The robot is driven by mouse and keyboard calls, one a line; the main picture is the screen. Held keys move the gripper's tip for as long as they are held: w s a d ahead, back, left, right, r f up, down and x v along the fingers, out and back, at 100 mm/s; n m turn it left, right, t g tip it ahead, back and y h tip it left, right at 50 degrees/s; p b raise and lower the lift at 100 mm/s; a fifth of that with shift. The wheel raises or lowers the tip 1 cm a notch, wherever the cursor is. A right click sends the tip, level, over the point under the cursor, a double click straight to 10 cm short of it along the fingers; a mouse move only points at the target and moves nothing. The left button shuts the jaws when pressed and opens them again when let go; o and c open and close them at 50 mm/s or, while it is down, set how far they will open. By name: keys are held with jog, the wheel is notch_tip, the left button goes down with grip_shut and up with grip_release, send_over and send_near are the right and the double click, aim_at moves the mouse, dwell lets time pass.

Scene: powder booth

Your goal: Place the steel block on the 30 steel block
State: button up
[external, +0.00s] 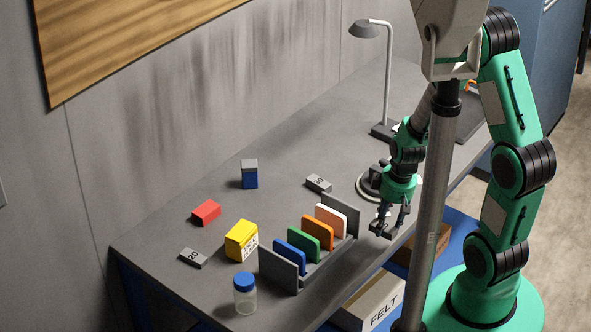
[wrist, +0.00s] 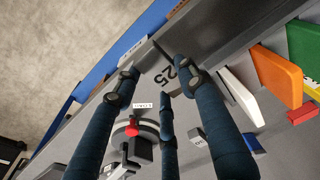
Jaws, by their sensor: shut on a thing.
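My gripper (external: 391,222) is near the front edge of the table, right of the slotted rack. Its dark fingers are shut on a grey steel block marked 25 (wrist: 166,78), which also shows in the external view (external: 379,229). I cannot tell whether this block touches the tabletop. The 30 steel block (external: 318,183) lies flat on the table behind the rack, left of and farther back than my gripper, with nothing on top. A small grey block (wrist: 199,139) in the wrist view is probably the same one, but its number is unclear.
The rack (external: 341,212) holds upright coloured plates between my gripper and the table's left part. A round-based device (external: 367,187) and a lamp (external: 384,130) stand behind my gripper. A 20 block (external: 194,258), red block (external: 206,212), yellow box (external: 241,240) and blue-lidded jar (external: 245,294) stand left.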

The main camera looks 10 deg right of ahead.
jog(key=w+a+r+n+p, duration=0.2)
jog(key=w+a, duration=0.6)
jog(key=w, duration=0.6)
jog(key=shift+a+r+n+g, duration=0.15)
jog(key=shift+r+n+g, duration=0.25)
jog(key=shift+n, duration=0.8)
jog(key=shift+w, duration=0.15)
send_over(319, 180)
jog(key=shift+d+f+b, duration=0.2)
jog(key=shift+f+b, duration=0.15)
jog(key=shift+f, duration=0.35)
jog(key=shift+f, duration=0.15)
jog(key=shift+f, duration=1.6)
jog(key=shift+f+b, duration=0.2)
jog(key=shift+b, duration=0.2)
jog(key=o, duration=1.4)
